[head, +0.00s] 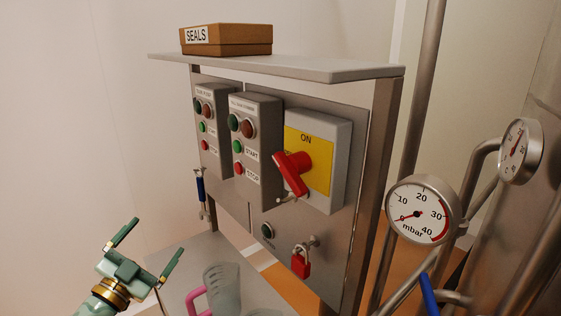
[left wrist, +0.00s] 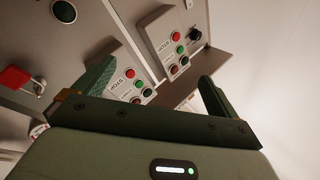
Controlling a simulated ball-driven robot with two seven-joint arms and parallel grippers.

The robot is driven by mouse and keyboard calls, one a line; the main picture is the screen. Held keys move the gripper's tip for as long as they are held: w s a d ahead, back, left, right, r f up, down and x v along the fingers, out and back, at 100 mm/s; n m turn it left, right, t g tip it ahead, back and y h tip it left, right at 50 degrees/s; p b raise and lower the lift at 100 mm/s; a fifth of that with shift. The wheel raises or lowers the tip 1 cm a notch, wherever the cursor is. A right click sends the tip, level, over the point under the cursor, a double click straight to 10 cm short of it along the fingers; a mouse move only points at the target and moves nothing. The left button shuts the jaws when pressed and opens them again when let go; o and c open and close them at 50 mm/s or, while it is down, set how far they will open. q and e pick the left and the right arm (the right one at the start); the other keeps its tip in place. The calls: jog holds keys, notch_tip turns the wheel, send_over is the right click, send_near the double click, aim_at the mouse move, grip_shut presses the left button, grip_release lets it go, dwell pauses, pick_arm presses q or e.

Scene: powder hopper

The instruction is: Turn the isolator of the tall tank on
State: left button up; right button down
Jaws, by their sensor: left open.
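The isolator (head: 322,135) is a grey box with a yellow face on the right of the panel. Its red rotary handle (head: 291,174) sits slanted, its long end pointing down and away from the word ON at the top. A small metal piece shows just below the handle. No tank name is readable on it. My left gripper (head: 147,249) is open and empty, low at the left, well apart from the panel. In the left wrist view its spread fingers (left wrist: 155,90) show in front of the push-button boxes; the isolator is not visible there. My right gripper is not in view.
Two START/STOP boxes (head: 256,140) stand left of the isolator. A red padlock (head: 301,263) hangs below it. A SEALS box (head: 226,40) sits on the top shelf (head: 290,67). A clear jug (head: 222,287) with a pink handle stands below. Gauges (head: 423,210) and pipes crowd the right.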

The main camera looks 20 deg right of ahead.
pick_arm(q)
jog(key=s+d+r+m+g+h, duration=0.3)
jog(key=s+d+r+m+h, duration=0.15)
jog(key=r, duration=0.45)
jog(key=m+g+h+p, duration=0.1)
jog(key=m+g+h, duration=0.35)
jog(key=g, duration=0.65)
send_near(284, 178)
jog(key=shift+y, duration=0.5)
jog(key=p+x, duration=0.1)
jog(key=x, duration=0.2)
jog(key=p+x, duration=0.1)
jog(key=x, duration=0.3)
jog(key=r+p+x, duration=0.1)
jog(key=x, duration=0.3)
jog(key=shift+a, duration=0.1)
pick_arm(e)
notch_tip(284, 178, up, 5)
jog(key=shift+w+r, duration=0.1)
